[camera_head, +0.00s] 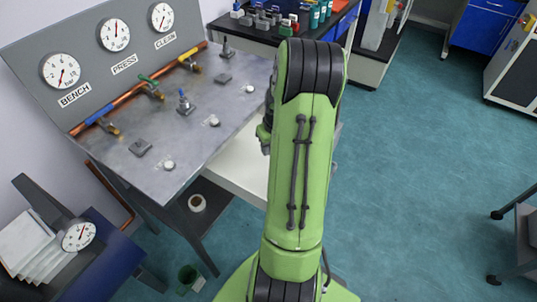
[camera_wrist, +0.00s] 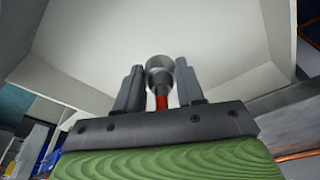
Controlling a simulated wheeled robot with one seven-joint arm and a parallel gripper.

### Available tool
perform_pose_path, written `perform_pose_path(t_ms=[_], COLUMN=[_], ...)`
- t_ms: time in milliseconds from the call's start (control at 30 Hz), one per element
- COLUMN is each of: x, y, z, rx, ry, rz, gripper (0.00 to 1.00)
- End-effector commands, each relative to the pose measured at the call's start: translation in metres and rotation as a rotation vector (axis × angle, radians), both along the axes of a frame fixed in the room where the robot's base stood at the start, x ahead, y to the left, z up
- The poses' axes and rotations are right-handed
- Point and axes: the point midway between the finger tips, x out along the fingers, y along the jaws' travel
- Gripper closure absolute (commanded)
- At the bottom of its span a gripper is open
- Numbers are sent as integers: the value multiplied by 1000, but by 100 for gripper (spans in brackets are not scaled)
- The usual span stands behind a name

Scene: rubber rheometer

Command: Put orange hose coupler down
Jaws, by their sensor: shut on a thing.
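In the wrist view, my gripper (camera_wrist: 160,88) is shut on the orange hose coupler (camera_wrist: 162,70). The coupler shows a grey metallic round end and a short red-orange part between the two dark fingers. A broad pale surface with raised sides, like a bin or tray (camera_wrist: 105,45), fills the view beyond the fingertips. I cannot tell whether the coupler touches it. In the head view my green arm hides the gripper and the coupler.
A grey bench (camera_head: 190,130) at left carries several small fittings. Behind it are a copper pipe with valves and a gauge panel (camera_head: 90,45). A white surface (camera_head: 240,165) lies beside the bench, partly behind my arm. Open floor (camera_head: 430,170) is at right.

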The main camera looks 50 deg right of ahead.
Motion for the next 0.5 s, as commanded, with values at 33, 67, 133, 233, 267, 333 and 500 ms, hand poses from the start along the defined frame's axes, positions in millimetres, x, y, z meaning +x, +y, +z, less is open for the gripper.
perform_pose_path(t_ms=[33,67,133,233,267,333,500], x=[0,0,0,0,0,0,1], y=[1,1,0,0,1,1,0], z=[-18,-24,-34,-45,-50,-64,-73], rx=[5,5,2,2,3,3,-1], ry=[2,2,2,0,1,1,0], rz=[0,0,-1,0,0,0,0], gripper=[100,100,100,100,100,100,100])
